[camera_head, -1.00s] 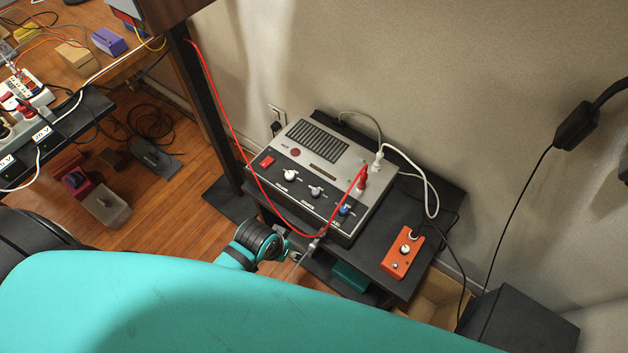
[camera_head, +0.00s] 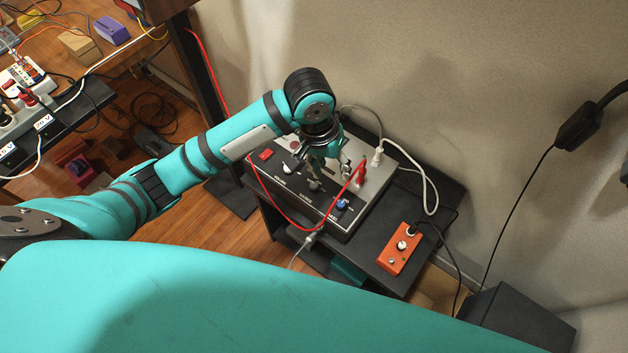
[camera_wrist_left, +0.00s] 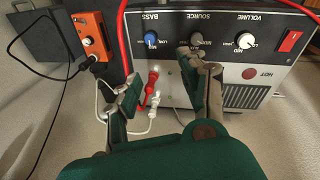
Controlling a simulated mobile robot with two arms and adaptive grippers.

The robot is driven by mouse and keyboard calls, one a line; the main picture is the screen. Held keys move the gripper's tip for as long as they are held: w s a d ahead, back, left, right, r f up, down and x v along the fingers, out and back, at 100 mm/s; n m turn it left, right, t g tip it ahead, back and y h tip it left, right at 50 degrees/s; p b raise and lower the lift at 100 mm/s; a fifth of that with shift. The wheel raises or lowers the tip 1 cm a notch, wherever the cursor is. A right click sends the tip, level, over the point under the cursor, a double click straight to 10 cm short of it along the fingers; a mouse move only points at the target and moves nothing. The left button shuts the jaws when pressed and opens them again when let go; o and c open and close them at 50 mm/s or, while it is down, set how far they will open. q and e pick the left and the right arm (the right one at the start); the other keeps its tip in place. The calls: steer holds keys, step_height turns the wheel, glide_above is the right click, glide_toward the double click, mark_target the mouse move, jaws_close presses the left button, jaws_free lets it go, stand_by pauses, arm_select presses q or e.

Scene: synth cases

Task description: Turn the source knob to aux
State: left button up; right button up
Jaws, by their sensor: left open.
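The grey amplifier box (camera_head: 349,229) stands on a black shelf unit, its knob panel facing me. The grey source knob (camera_head: 314,185) sits between a white volume knob (camera_head: 288,168) and a blue bass knob (camera_head: 342,204). In the left wrist view the source knob (camera_wrist_left: 197,38) is under the SOURCE label; its pointer is too small to read. My left gripper (camera_head: 326,168) is open and empty over the box. In the left wrist view, one finger of it (camera_wrist_left: 166,80) is close below the source knob; I cannot tell whether they touch. My right gripper is out of view.
A red cable (camera_head: 283,217) loops in front of the panel from a red plug (camera_head: 361,174). A white plug (camera_head: 377,157) stands behind it. An orange pedal (camera_head: 399,248) lies to the right on the shelf (camera_head: 436,203). The wall is close behind.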

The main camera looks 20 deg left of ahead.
arm_select(q)
step_height(320, 180, up, 6)
steer(key=f+n+y, duration=0.1)
steer(key=y, duration=0.1)
glide_above(314, 185)
steer(key=shift+n+g, duration=0.3)
steer(key=shift+g, duration=0.1)
step_height(314, 185, down, 17)
steer(key=shift+r+b, duration=0.1)
steer(key=shift+b, duration=0.55)
steer(key=shift+c, duration=0.4)
jaws_close()
